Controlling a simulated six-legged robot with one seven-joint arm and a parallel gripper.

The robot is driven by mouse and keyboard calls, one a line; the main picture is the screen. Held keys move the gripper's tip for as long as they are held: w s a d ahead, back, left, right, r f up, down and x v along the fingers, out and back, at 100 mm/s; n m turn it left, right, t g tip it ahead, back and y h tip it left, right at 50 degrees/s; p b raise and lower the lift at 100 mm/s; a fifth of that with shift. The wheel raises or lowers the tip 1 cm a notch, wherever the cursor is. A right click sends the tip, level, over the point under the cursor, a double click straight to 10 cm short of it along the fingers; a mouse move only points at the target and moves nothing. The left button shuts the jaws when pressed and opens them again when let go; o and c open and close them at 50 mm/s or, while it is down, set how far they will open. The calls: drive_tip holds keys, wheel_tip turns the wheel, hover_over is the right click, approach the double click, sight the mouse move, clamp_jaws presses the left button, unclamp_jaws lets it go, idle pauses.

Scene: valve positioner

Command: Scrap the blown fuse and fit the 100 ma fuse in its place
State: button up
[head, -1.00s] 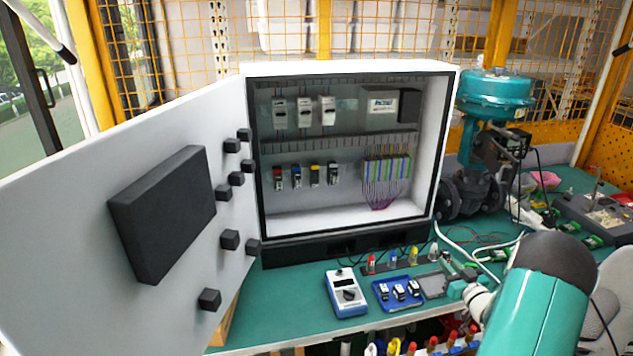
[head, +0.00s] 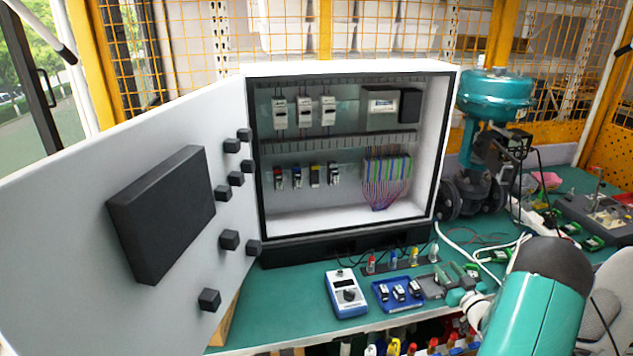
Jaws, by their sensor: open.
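An open white control cabinet (head: 351,68) stands on the green bench. Its lower row holds several fuse holders, marked red (head: 279,179), blue (head: 297,178), yellow (head: 315,176) and whitish (head: 334,173). A blue tray (head: 386,308) on the bench in front holds 3 small black-and-white pieces (head: 399,293), perhaps fuses. Their ratings are too small to read, and I cannot tell which fuse is blown. My gripper (head: 436,284) is open, low over the bench just right of the tray. Its fingers are small in view, and I see nothing held between them.
A blue-and-white handheld meter (head: 346,294) lies left of the tray. Several coloured plugs, one red (head: 371,264), stand in a row behind it. The cabinet door (head: 90,215) swings wide to the left. A teal valve actuator (head: 494,92) stands at the right.

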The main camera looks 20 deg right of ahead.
drive_tip(key=s+a, duration=0.1)
drive_tip(key=s, duration=1.2)
drive_tip(key=shift+s+a, duration=0.25)
drive_tip(key=shift+s, duration=0.1)
drive_tip(key=shift+f, duration=0.1)
drive_tip(key=w+a+r+g+h, duration=0.3)
drive_tip(key=w+a+r+g, duration=0.35)
drive_tip(key=w+r, duration=0.65)
drive_tip(key=s+a+r+g, duration=0.1)
drive_tip(key=s+a+r, duration=0.1)
drive_tip(key=a+r, duration=0.35)
drive_tip(key=s+a+r, duration=0.1)
drive_tip(key=a+r, duration=0.2)
drive_tip(key=a, duration=0.6)
drive_tip(key=s+a+r+n+g+y, duration=0.1)
drive_tip(key=s+a+g+y, duration=0.4)
drive_tip(key=s+a, duration=1.3)
drive_tip(key=a, duration=0.4)
drive_tip(key=shift+s+a+r, duration=0.2)
drive_tip(key=shift+s+r, duration=0.05)
drive_tip(key=shift+r, duration=0.15)
drive_tip(key=shift+d, duration=0.15)
